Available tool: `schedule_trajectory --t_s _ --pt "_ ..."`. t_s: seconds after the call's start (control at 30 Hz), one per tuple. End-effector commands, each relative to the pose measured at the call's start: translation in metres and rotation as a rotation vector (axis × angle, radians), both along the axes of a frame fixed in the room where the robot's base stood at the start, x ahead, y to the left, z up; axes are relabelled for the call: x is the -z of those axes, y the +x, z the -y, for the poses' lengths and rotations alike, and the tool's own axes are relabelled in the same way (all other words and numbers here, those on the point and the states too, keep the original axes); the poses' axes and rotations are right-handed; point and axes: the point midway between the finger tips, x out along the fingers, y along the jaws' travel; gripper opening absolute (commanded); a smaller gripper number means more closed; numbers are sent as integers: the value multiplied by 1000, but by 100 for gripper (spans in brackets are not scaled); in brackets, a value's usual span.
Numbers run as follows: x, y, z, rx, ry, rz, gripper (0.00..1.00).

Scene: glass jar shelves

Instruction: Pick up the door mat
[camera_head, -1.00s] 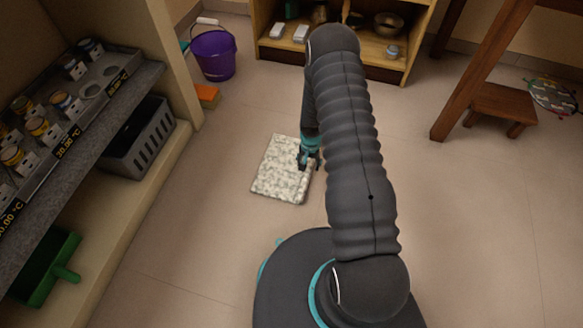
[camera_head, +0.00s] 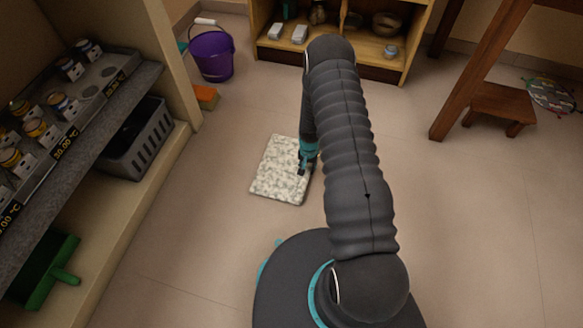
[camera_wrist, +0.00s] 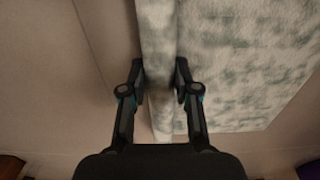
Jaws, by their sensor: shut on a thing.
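The door mat (camera_head: 275,170) is a pale rectangle with grey-green mottling on the tiled floor, left of my arm in the head view. In the wrist view the mat (camera_wrist: 245,70) fills the upper right, with its edge running between my fingers. My gripper (camera_wrist: 159,75) is shut on that edge, one finger on each side of it. In the head view my gripper (camera_head: 302,171) is at the mat's right edge, partly hidden by my arm. I cannot tell whether the mat is clear of the floor.
A purple bucket (camera_head: 213,55) and an orange sponge-like block (camera_head: 206,97) stand at the back left. A shelf with jars and a grey basket (camera_head: 138,140) is on the left. A wooden stool (camera_head: 503,103) is at the right. The floor around the mat is clear.

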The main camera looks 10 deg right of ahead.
Motion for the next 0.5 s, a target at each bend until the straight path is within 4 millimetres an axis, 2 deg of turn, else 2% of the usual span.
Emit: schedule_trajectory --t_s 0.27,0.37,0.5 --pt "-5 1 0 0 0 2 0" --pt "-13 1 0 0 0 2 0" --pt "-35 1 0 0 -1 3 0"
